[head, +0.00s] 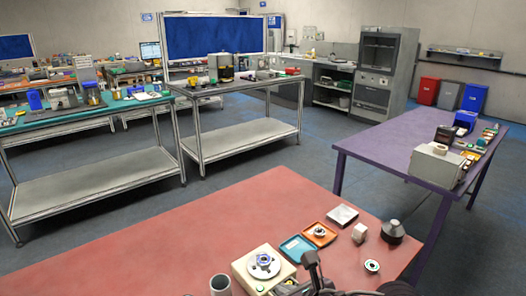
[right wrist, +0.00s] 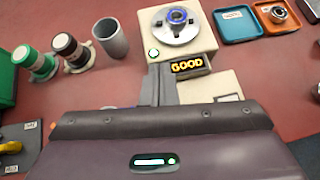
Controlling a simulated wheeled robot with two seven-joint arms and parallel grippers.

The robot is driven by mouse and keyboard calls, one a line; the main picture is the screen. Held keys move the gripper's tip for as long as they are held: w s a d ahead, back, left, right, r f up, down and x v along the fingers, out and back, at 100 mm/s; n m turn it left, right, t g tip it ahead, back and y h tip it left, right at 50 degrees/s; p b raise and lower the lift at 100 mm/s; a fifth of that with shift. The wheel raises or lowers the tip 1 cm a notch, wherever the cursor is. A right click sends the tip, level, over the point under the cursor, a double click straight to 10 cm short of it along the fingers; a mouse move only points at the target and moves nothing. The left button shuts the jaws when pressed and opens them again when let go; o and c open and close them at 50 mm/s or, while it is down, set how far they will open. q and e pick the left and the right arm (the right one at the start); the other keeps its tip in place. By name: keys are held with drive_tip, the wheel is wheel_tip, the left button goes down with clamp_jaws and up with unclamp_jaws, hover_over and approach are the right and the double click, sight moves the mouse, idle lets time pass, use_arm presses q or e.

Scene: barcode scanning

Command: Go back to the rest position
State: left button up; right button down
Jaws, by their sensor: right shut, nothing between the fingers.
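My right gripper (head: 311,260) shows dark at the bottom of the head view, above the near edge of the red table (head: 180,240). In the right wrist view its fingers (right wrist: 162,84) are shut with nothing between them. A metal part with a blue ring (right wrist: 178,17) sits on the device's round plate. Whether the fingers touch the device cannot be told. My left gripper is not in view.
A grey cup (right wrist: 110,38) and green and black cylinders (right wrist: 68,48) stand left. A dark cone-shaped object (head: 393,232) stands at the table's right.

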drive_tip(key=s+a+r+m, duration=0.2)
drive_tip(key=a+m, duration=0.2)
drive_tip(key=m, duration=0.4)
drive_tip(key=s+d+f+m+h, duration=0.1)
drive_tip(key=s+d+f+m, duration=0.1)
drive_tip(key=m, duration=0.5)
drive_tip(key=s+d+f+m+g+h, duration=0.1)
drive_tip(key=s+d+f+m, duration=0.1)
drive_tip(key=d+m, duration=0.3)
drive_tip(key=s+d+f+m+g+h, duration=0.1)
drive_tip(key=d+m, duration=0.3)
drive_tip(key=m, duration=0.7)
drive_tip(key=shift+s+d+f+h, duration=0.15)
drive_tip(key=shift+s+f+h, duration=0.25)
drive_tip(key=shift+s+f, duration=0.35)
drive_tip(key=s+d+f+m+g+h, duration=0.1)
drive_tip(key=s+d+f+m+g, duration=0.35)
drive_tip(key=s+d+m, duration=0.3)
wheel_tip(320, 180, down, 32)
drive_tip(key=s+m, duration=0.1)
drive_tip(key=s, duration=0.2)
drive_tip(key=s+d+f+g, duration=0.2)
drive_tip(key=s+d+f, duration=0.1)
drive_tip(key=s+f, duration=1.4)
drive_tip(key=shift+s, duration=0.85)
